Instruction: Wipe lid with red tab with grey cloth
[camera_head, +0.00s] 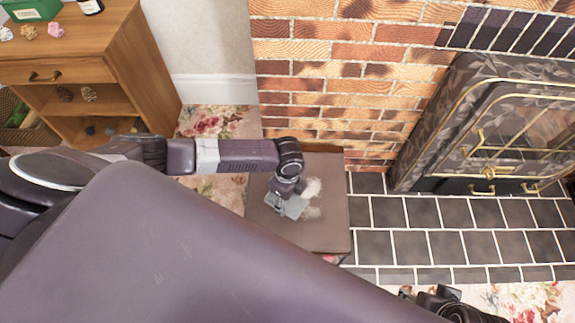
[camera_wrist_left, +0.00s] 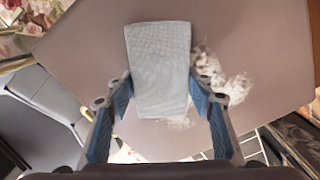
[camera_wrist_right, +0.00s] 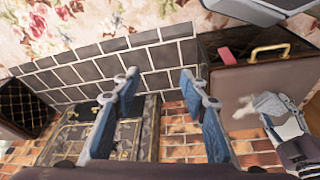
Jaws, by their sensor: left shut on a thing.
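The brown lid (camera_head: 330,225) tops a box beside the brick wall. Its red tab (camera_wrist_right: 227,56) shows on the box's side in the right wrist view, near a gold handle (camera_wrist_right: 270,52). White dust (camera_head: 313,188) lies smeared on the lid; it also shows in the left wrist view (camera_wrist_left: 225,85). My left gripper (camera_wrist_left: 160,85) is shut on the grey cloth (camera_wrist_left: 158,65), which is over the lid beside the dust; I cannot tell if it touches. The cloth also shows in the head view (camera_head: 290,207). My right gripper (camera_wrist_right: 157,80) is open and empty, away from the lid.
A metal fireplace (camera_head: 500,130) stands at the right above a dark tiled hearth (camera_head: 410,215). A wooden cabinet (camera_head: 90,65) with a drawer and shelves stands at the upper left. Flowered carpet (camera_head: 220,122) covers the floor. My own body hides much of the lower head view.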

